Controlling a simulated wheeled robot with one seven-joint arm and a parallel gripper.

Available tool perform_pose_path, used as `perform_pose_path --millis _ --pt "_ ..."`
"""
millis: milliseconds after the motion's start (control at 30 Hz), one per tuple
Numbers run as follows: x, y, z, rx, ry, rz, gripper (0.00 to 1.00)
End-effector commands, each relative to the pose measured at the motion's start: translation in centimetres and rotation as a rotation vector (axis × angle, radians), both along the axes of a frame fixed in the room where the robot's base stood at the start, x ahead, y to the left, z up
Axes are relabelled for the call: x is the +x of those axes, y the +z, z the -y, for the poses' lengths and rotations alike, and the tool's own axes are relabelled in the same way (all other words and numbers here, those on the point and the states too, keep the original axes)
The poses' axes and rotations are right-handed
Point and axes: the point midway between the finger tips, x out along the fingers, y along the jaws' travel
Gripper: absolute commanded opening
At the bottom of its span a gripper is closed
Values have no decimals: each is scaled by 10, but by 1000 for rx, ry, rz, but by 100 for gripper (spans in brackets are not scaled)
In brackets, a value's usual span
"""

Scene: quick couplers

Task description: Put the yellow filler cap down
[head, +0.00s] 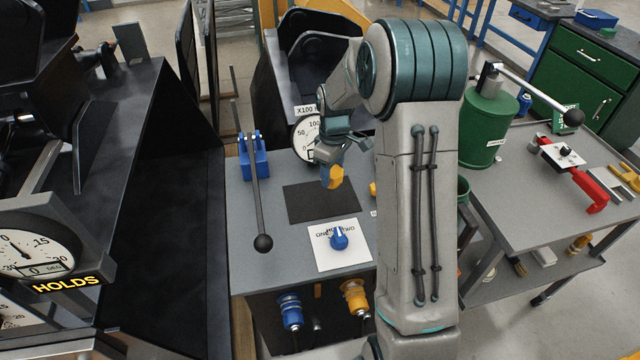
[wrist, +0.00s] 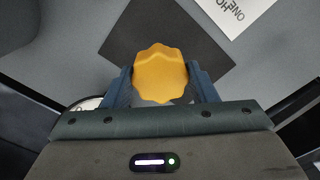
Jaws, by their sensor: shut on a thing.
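The yellow filler cap (wrist: 160,72) has a scalloped rim and sits between the two blue fingers of my gripper (wrist: 163,88) in the wrist view. My gripper is shut on it. In the head view the cap (head: 332,177) hangs below my gripper (head: 330,165), over or near the back right part of a dark square mat (head: 305,205) on the grey bench top. The cap appears to be above the mat; the exact gap cannot be told. The mat looks bare in both views.
A white card with a blue knob (head: 339,238) lies in front of the mat. A black-knobbed lever (head: 262,242) on a blue base stands left of it. A round gauge (head: 305,138) stands behind. Blue (head: 290,311) and orange (head: 355,297) couplers are on the bench front.

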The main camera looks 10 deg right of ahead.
Motion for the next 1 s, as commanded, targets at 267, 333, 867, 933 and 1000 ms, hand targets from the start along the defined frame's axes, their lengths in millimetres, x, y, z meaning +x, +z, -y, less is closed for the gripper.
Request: perform_pose_path --millis 267,333,867,933,1000 --pt "8 -19 -28 0 -1 -1 25" --pt "8 -27 -29 0 -2 -1 25" --pt "9 -59 -28 -1 -2 1 25" --pt "9 -62 -28 -1 -2 1 25" --pt "9 -61 -28 -1 -2 1 60"
